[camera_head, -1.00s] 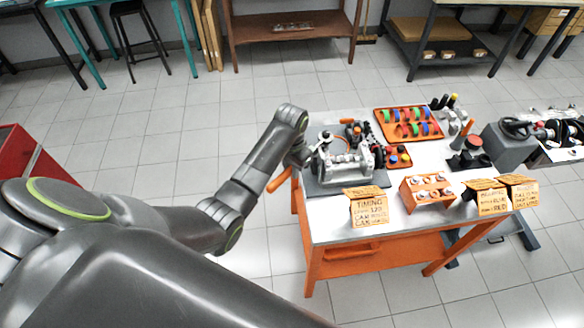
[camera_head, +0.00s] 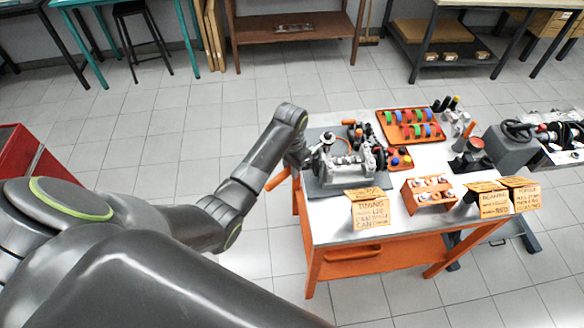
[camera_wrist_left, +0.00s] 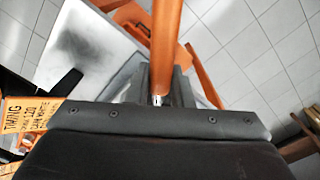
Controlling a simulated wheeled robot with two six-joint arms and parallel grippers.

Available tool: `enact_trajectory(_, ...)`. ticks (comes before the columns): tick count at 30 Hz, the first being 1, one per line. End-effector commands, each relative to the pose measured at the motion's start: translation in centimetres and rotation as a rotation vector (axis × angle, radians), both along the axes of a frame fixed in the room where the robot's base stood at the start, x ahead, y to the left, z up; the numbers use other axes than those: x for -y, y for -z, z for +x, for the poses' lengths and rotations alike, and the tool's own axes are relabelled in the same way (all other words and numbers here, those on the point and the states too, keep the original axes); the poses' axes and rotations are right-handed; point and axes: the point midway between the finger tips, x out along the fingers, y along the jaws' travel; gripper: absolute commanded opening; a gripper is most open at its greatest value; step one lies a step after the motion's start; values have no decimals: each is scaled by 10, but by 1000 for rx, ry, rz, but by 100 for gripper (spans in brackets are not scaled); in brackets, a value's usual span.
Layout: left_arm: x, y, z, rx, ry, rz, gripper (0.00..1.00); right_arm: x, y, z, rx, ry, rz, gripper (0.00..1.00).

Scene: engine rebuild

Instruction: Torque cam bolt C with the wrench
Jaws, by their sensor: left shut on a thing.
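The wrench's orange handle (camera_head: 277,180) sticks out to the lower left of my left gripper (camera_head: 303,158), at the left edge of the engine (camera_head: 345,165). In the left wrist view the handle (camera_wrist_left: 166,45) runs up from between the dark jaws (camera_wrist_left: 160,85), which are shut on the wrench near a short silver section. The wrench's working end is hidden. The engine stands on a grey plate at the table's back left corner. Its cam bolts are too small to tell apart, so bolt C cannot be picked out. My right gripper is out of view.
The orange-framed table (camera_head: 340,228) also holds a cardboard timing sign (camera_head: 370,210), an orange rack (camera_head: 430,192), an orange tray of coloured rings (camera_head: 410,125) and more signs (camera_head: 492,200). A red cabinet (camera_head: 25,160) stands far left. The floor left of the table is clear.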

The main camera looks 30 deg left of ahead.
Motion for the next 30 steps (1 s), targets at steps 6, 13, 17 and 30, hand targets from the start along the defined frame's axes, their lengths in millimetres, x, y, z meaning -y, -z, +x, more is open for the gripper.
enact_trajectory(6,-3,2,-2,-8,14,2,0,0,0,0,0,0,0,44)
enact_trajectory(13,-3,2,-1,-8,13,3,0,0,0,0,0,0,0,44)
enact_trajectory(17,-3,2,-1,-7,13,2,0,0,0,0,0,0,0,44)
enact_trajectory(30,-9,2,1,-7,47,2,0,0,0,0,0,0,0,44)
